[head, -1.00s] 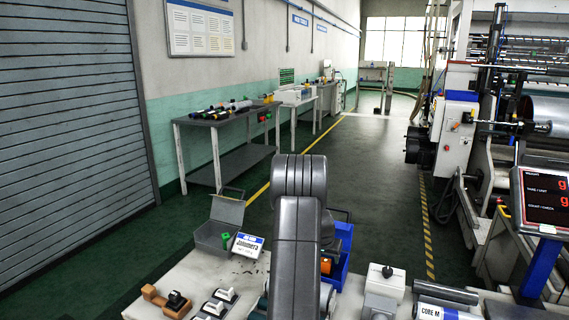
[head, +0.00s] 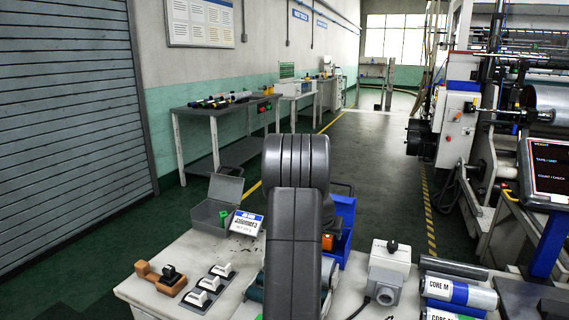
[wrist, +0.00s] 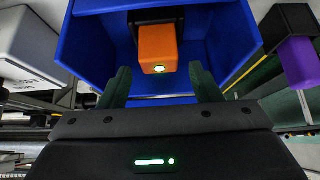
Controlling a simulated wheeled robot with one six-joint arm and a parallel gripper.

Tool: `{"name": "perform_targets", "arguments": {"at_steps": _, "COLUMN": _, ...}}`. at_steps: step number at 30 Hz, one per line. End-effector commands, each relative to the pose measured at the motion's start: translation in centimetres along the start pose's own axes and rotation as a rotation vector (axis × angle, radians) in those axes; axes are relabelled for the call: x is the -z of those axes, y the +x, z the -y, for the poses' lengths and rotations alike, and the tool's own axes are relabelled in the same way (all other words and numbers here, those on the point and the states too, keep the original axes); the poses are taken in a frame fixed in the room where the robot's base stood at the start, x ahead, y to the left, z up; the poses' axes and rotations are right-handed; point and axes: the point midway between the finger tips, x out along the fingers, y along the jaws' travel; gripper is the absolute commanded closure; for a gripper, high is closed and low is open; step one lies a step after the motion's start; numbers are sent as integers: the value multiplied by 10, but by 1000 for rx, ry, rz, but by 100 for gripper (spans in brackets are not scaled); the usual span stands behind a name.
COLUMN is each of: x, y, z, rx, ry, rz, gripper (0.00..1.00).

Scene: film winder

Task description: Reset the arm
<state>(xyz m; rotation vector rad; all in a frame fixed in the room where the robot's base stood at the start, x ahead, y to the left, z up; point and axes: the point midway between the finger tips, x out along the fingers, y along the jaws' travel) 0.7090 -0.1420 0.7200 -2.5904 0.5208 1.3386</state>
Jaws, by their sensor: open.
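My gripper (wrist: 160,88) shows in the wrist view with its two dark green fingers spread apart. It is open, with nothing between the fingers. In the head view my grey arm rises in the middle and hides my gripper. The orange block (head: 327,242) and the blue bin (head: 346,220) show just right of the arm.
A purple object (wrist: 298,62) hangs at right in the wrist view. A machine stands at right; the aisle is clear.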

Motion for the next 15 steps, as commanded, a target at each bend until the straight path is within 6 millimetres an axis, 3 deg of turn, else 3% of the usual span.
{"name": "perform_targets", "arguments": {"at_steps": 15, "x": -4, "y": -2, "z": 0, "rx": 1, "ry": 0, "rz": -77, "gripper": 42}}
